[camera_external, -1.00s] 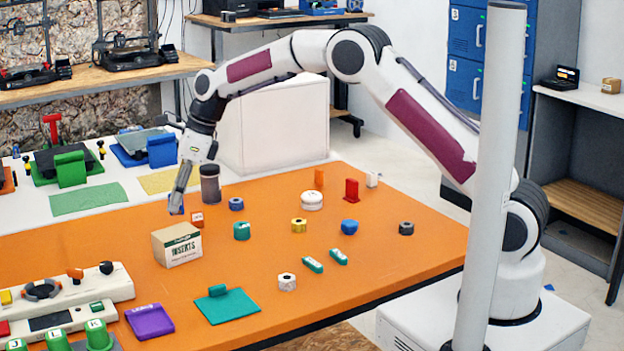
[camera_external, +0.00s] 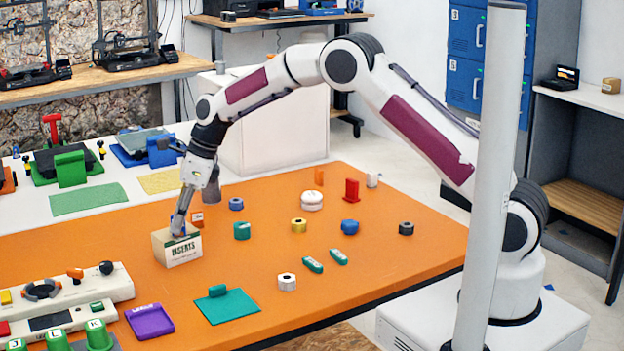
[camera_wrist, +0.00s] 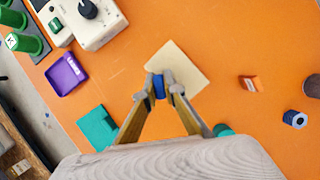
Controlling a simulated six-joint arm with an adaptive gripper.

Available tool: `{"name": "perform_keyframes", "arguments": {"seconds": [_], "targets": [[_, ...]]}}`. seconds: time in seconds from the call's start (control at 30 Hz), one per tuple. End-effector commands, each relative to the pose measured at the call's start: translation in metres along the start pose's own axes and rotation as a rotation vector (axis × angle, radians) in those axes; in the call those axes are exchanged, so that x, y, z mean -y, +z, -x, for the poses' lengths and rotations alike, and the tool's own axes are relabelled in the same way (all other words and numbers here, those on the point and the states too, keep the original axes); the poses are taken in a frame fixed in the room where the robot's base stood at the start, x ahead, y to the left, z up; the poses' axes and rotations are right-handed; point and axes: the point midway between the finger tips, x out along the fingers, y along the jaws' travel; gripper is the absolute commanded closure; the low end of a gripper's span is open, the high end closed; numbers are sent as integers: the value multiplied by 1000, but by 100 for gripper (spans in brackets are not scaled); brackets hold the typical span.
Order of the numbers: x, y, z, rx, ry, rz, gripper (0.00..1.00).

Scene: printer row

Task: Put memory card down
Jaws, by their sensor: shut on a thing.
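The memory card is a small blue piece (camera_wrist: 158,86), held between the fingertips of my gripper (camera_wrist: 162,88). My gripper (camera_external: 178,231) points down at the top of a cardboard box marked INSERTS (camera_external: 181,251). In the wrist view, the pale box top (camera_wrist: 187,62) lies beneath and beyond the card. I cannot tell whether the card touches the box. The fingers hide most of the card in the external view.
An orange-and-white block (camera_wrist: 250,83) and a blue ring (camera_wrist: 295,118) stand near the box. A purple tray (camera_external: 149,321) and a teal tray (camera_external: 227,307) lie toward the front. The orange table (camera_external: 390,255) has free room at the right.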

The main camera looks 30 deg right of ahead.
Motion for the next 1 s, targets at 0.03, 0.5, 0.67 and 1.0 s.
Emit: {"name": "perform_keyframes", "arguments": {"seconds": [0.03, 0.5, 0.67, 1.0], "targets": [[0, 0, 0, 0, 0, 0, 100], [0, -1, -2, 0, 0, 0, 74], [0, -1, -2, 0, 0, 0, 74], [0, 1, 14, 1, -1, 0, 74]]}}
